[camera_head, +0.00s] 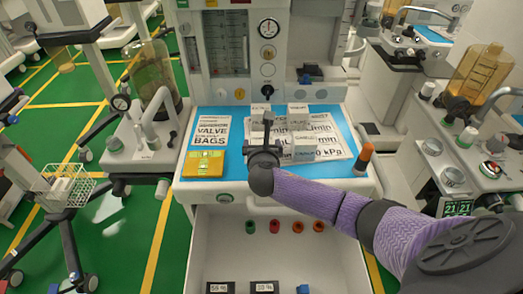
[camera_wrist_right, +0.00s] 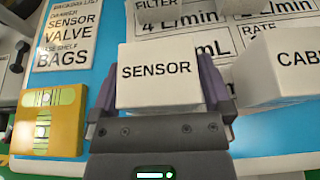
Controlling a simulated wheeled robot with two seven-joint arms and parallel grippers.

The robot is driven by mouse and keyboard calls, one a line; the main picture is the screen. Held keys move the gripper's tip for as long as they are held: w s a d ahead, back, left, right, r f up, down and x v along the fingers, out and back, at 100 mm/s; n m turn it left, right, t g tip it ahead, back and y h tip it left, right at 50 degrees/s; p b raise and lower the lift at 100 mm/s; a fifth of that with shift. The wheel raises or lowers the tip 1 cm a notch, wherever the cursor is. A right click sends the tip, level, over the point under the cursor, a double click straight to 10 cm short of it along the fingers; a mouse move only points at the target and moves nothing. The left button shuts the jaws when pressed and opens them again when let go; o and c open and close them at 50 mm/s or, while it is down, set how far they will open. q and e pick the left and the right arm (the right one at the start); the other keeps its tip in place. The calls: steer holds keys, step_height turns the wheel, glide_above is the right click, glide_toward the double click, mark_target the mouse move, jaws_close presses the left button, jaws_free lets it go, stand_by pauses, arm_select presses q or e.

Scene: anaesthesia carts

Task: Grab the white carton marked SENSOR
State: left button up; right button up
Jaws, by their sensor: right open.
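The white carton marked SENSOR (camera_wrist_right: 157,76) sits on the blue worktop, upright, its label facing the right wrist camera. My right gripper (camera_wrist_right: 160,92) is open, with one dark finger on each side of the carton; I cannot tell whether either finger touches it. In the head view my right gripper (camera_head: 263,130) hangs over the middle of the worktop and largely hides this carton. My left gripper is not in view.
A white CABLE carton (camera_wrist_right: 290,75) stands close on the right, and a FILTER carton (camera_wrist_right: 165,14) behind. An orange-topped cylinder (camera_head: 364,158) stands right. An open drawer (camera_head: 275,262) extends below.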

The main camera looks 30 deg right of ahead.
steer(key=shift+r, duration=0.15)
steer(key=c, duration=1.1)
